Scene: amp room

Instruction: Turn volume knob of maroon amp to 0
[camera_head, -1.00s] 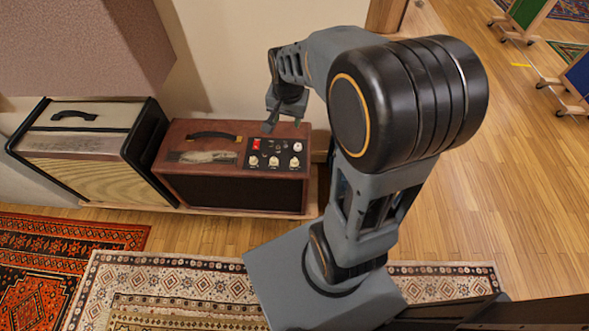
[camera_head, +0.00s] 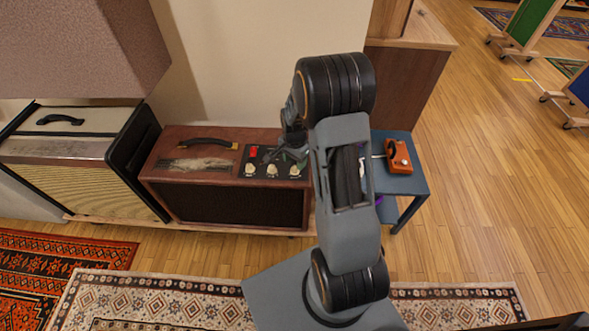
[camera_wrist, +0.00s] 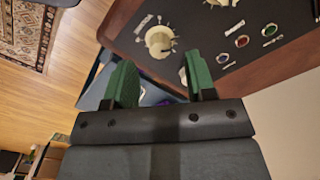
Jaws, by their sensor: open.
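The maroon amp (camera_head: 165,165) stands against the wall in the head view. Its black control panel (camera_head: 243,158) carries a red switch (camera_head: 253,152) and a row of cream knobs (camera_head: 272,170). My gripper (camera_head: 291,157) is over the panel's right part, partly hidden by my arm. In the wrist view, my gripper (camera_wrist: 158,63) is open, with green fingers apart and nothing between them. A cream knob (camera_wrist: 158,40) shows just past the fingertips, in line with the gap. Another cream pale shape is partly hidden by the right finger. The labels are too small to read.
A cream amp (camera_head: 75,150) stands close on the left. A blue side table (camera_head: 415,182) with an orange box (camera_head: 398,156) is just right of the maroon amp. A wooden cabinet (camera_head: 410,80) is behind it. Patterned rugs (camera_head: 150,300) lie in front.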

